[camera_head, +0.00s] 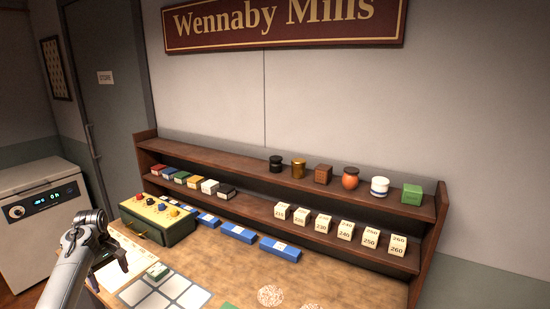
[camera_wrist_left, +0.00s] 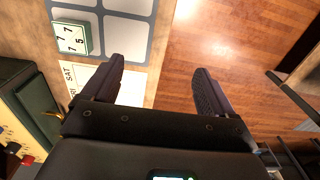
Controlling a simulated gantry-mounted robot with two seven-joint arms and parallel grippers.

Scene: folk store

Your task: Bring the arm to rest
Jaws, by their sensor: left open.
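My left gripper (camera_head: 115,262) is at the lower left in the head view, beside the near left edge of the wooden counter (camera_head: 262,272). In the left wrist view my left gripper (camera_wrist_left: 158,90) has its two dark fingers wide apart, with nothing between them. One finger shows over the counter's edge and the other over the wooden floor (camera_wrist_left: 235,50). My right gripper is in neither view.
A green box with coloured knobs (camera_head: 158,219) stands close to my left gripper. A grey grid mat (camera_head: 165,291) and a numbered tile (camera_wrist_left: 71,37) lie nearby. Shelves (camera_head: 245,171) hold jars and numbered blocks. A white cabinet (camera_head: 42,220) stands at left.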

